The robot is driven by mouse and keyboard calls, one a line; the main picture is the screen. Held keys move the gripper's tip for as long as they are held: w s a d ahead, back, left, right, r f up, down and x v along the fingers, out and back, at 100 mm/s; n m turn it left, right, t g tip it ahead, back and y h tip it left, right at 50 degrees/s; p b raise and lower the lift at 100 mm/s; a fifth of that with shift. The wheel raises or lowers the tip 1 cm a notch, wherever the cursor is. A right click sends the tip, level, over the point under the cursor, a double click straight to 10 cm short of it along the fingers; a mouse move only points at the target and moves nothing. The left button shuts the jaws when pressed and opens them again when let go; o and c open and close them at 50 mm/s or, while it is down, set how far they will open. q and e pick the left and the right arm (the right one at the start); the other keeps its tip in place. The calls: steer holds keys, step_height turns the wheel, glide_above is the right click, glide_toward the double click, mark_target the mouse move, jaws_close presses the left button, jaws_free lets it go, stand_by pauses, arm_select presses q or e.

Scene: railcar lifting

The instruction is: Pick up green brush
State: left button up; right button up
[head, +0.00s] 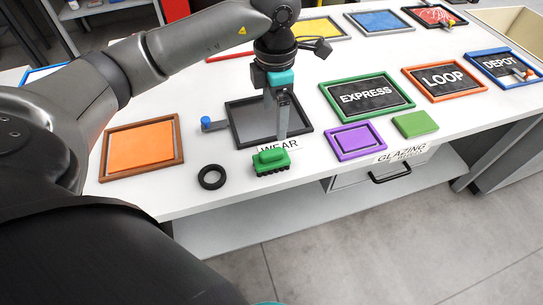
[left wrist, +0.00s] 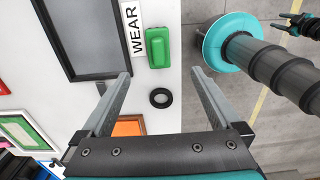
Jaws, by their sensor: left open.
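The green brush (head: 271,160) stands on the white table near its front edge, bristles down, beside the WEAR label. It also shows in the left wrist view (left wrist: 158,47), just beyond my fingertips. My left gripper (head: 280,136) points down above the table, behind and above the brush in the head view. In the left wrist view my left gripper (left wrist: 162,73) is open and empty, its two fingers wide apart, with the brush lying between their lines.
A black ring (head: 211,176) lies left of the brush. A dark grey framed panel (head: 262,122) lies behind it, with a blue-knobbed piece (head: 208,123) beside it. An orange framed panel (head: 140,149), a purple frame (head: 355,141) and a green block (head: 415,124) lie nearby.

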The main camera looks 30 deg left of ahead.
mark_target(272, 152)
arm_select(q)
step_height(272, 152, down, 10)
steer(key=shift+r+b, duration=0.2)
steer(key=shift+b, duration=0.45)
steer(key=shift+a+f+b, duration=0.15)
steer(key=shift+f+b, duration=0.05)
steer(key=shift+f, duration=1.15)
steer(key=shift+a+f+b, duration=0.15)
steer(key=shift+f+b, duration=0.05)
steer(key=shift+f, duration=1.1)
steer(key=shift+r, duration=0.1)
jaws_close()
